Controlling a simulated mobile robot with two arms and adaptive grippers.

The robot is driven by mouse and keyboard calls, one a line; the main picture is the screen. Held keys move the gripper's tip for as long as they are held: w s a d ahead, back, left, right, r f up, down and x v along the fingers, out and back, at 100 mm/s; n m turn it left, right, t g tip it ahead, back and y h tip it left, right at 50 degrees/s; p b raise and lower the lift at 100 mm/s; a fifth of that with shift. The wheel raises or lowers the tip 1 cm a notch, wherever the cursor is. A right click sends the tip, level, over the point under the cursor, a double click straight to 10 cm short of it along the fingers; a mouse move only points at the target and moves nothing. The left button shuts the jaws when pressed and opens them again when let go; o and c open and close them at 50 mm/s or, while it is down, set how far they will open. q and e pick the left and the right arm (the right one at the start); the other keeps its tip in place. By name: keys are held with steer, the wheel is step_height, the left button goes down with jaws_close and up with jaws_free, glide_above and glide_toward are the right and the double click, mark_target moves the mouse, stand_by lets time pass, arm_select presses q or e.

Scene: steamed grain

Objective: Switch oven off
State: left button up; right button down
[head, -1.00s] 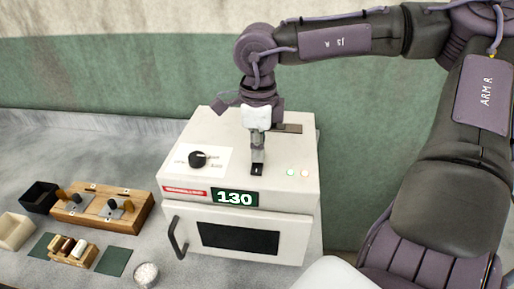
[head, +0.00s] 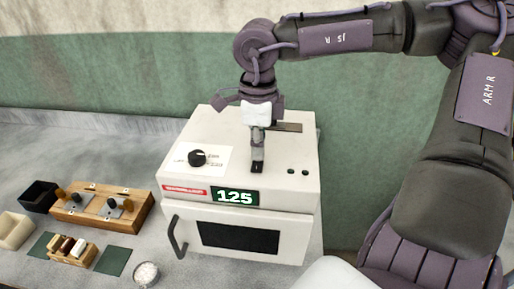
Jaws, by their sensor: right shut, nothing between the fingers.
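The white oven (head: 278,205) stands on the grey counter with its door shut. Its green display (head: 234,196) reads 125. The black knob (head: 197,158) sits on a white label on the oven's top. My right gripper (head: 257,166) is shut and empty, pointing down at the black switch on the oven's top, right of the knob. Its tips are at the switch and hide part of it; I cannot tell whether they touch. My left gripper is not in view.
A wooden block with metal fittings (head: 139,210) lies left of the oven, with a black box (head: 39,196) and a cream box (head: 14,230) beyond it. A small bowl of white grain (head: 146,274) stands before the oven. The counter behind is clear.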

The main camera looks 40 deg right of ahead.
mark_target(258, 162)
steer(key=shift+r+p, duration=1.4)
steer(key=shift+r, duration=1.55)
